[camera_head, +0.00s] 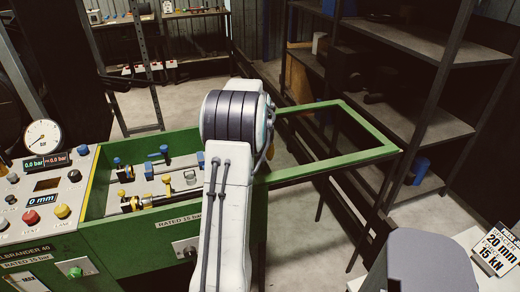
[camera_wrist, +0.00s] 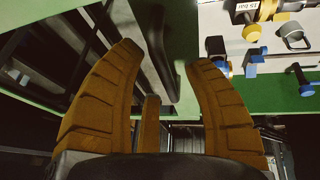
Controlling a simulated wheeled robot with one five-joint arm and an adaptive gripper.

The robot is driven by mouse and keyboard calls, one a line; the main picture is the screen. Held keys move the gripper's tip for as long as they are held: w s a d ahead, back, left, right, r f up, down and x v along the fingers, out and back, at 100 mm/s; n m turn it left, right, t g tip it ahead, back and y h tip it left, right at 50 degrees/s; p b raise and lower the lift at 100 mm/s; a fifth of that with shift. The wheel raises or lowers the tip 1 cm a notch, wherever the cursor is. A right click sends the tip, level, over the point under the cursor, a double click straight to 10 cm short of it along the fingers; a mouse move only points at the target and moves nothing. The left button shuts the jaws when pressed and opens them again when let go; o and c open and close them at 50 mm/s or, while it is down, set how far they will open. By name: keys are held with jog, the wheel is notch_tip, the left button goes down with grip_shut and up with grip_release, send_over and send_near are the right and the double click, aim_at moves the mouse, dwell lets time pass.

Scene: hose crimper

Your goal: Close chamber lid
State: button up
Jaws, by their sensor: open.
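The chamber lid (camera_head: 345,160) is a green frame with a see-through middle, standing open to the right of the green machine's chamber (camera_head: 92,190). In the wrist view a green frame edge (camera_wrist: 25,118) runs at the left, and the chamber with its fittings shows at the right. My gripper (camera_wrist: 164,56) has two brown curved fingers spread apart. A dark bar (camera_wrist: 160,45) shows between and beyond the fingertips; I cannot tell if it touches them. In the head view my arm hides the gripper and the lid's near left part.
The chamber holds blue and yellow fittings (camera_head: 150,172). A control panel with a gauge (camera_head: 42,137) and buttons is at the left. Metal shelves (camera_head: 400,40) stand behind the lid. A grey rounded object (camera_head: 430,262) and a sign (camera_head: 496,249) are at the lower right.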

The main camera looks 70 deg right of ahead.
jog(key=c, duration=0.9)
grip_shut()
jog(key=shift+a+f, duration=0.1)
jog(key=shift+a, duration=0.05)
